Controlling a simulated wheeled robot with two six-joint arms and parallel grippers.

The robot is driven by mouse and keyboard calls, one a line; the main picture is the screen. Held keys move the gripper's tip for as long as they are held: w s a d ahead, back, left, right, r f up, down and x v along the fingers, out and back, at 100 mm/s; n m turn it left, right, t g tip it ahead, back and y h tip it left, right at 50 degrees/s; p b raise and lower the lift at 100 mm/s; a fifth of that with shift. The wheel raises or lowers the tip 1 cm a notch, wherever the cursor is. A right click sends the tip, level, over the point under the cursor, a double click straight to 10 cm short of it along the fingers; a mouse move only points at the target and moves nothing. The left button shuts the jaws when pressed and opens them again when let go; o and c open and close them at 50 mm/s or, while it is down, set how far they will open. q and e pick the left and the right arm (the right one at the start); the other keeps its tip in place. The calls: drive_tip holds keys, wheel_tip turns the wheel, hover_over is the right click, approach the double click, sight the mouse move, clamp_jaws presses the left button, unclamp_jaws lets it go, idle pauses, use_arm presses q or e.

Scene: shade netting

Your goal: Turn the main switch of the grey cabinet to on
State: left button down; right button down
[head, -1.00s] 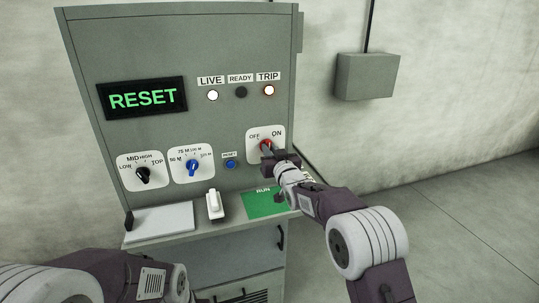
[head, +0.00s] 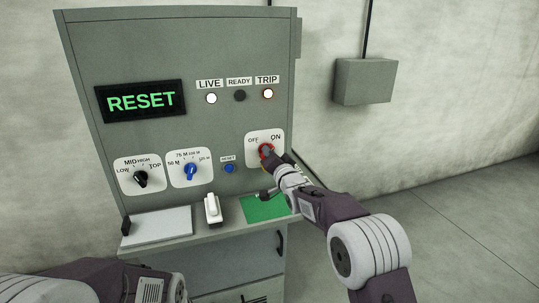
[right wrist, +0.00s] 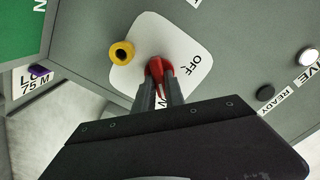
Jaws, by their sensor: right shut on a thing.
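The grey cabinet (head: 225,50) stands in front of me. Its red main switch (head: 265,150) sits on a white plate marked OFF and ON at the panel's right. My right gripper (head: 269,155) is shut on the red switch. In the right wrist view the red switch (right wrist: 158,70) is between my two fingers (right wrist: 160,88). OFF is readable there, while the fingers mostly hide ON. I cannot tell exactly where the switch points. My left arm shows at the bottom left, its gripper out of view.
The display (head: 141,101) reads RESET. The LIVE lamp (head: 211,98) and TRIP lamp (head: 268,94) are lit; READY (head: 239,96) is dark. A yellow round part (right wrist: 121,52) stands close beside the switch. A blue button (head: 229,169) and two dials are left of it.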

idle(0.4)
drive_tip(key=c, duration=1.4)
unclamp_jaws()
drive_tip(key=b+v, duration=0.2)
drive_tip(key=v, duration=0.7)
drive_tip(key=shift+b, duration=0.3)
